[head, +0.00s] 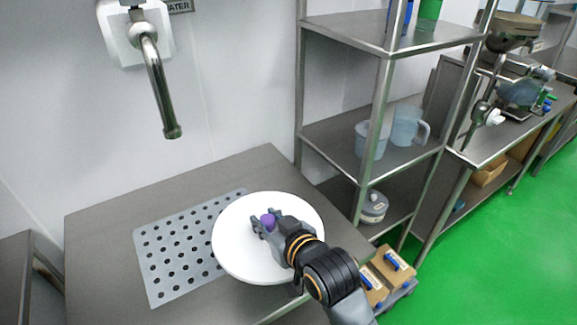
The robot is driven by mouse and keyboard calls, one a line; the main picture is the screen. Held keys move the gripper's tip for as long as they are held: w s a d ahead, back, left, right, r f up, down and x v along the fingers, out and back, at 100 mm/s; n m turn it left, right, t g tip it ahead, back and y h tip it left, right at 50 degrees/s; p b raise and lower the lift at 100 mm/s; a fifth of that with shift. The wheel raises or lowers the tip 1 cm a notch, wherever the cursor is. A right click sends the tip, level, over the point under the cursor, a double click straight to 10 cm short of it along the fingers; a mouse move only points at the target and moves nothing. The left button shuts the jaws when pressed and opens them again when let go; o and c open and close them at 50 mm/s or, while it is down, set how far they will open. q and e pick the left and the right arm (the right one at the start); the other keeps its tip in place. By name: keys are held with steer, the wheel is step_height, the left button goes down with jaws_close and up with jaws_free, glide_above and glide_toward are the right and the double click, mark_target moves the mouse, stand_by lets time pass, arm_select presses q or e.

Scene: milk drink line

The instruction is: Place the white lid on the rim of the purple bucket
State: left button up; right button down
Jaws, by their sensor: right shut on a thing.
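The white lid (232,258) is a large round disc with a small purple knob (268,220) at its middle. It is over the right part of the metal table. My right gripper (265,227) comes in from the lower right and is shut on the purple knob. The arm covers the lid's lower right part. I do not see the purple bucket; whether it is under the lid I cannot tell. My left gripper is not in view.
A perforated drain plate (165,262) lies on the metal table (105,215), partly under the lid in view. A tap (158,90) hangs from the wall above. A metal shelf rack (340,140) with clear jugs (406,126) stands to the right. Green floor is free further right.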

steer(key=s+d+r+m+t+h, duration=0.1)
steer(key=s+d+m+h, duration=0.1)
steer(key=d, duration=1.1)
steer(key=s+d+r+m+t+h, duration=0.1)
steer(key=s+d+m+h, duration=0.2)
steer(key=d, duration=1)
steer(key=m+h, duration=0.2)
steer(key=shift+d+r+t+h, duration=0.2)
steer(key=shift+d+t+h, duration=0.2)
